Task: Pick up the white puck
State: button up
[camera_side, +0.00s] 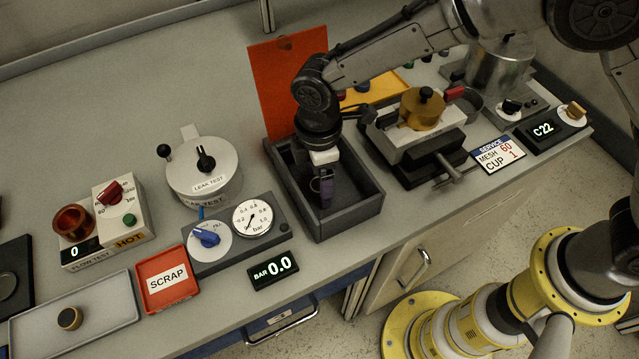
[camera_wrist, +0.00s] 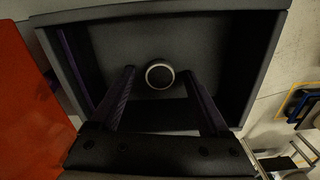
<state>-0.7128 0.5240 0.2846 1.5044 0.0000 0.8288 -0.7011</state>
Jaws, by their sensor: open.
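A small round puck (camera_wrist: 160,75) with a pale rim and a darker grey centre lies on the floor of the dark grey open box (camera_side: 372,208). My gripper (camera_side: 323,190) points down into this box in the side view. In the wrist view my gripper (camera_wrist: 158,84) is open, with one finger to each side of the puck in the picture and nothing held. I cannot tell how high the fingertips are above the puck. In the side view the puck is not visible, hidden by the gripper or the box walls.
The box walls stand close around my gripper. An orange panel (camera_side: 278,85) rises behind the box. A vise-like fixture (camera_side: 420,140) stands right of it. The gauge unit (camera_side: 252,218) and leak test pot (camera_side: 205,170) stand left. A red scrap tray (camera_side: 167,279) lies farther left.

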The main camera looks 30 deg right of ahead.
grip_shut()
dwell(0.4)
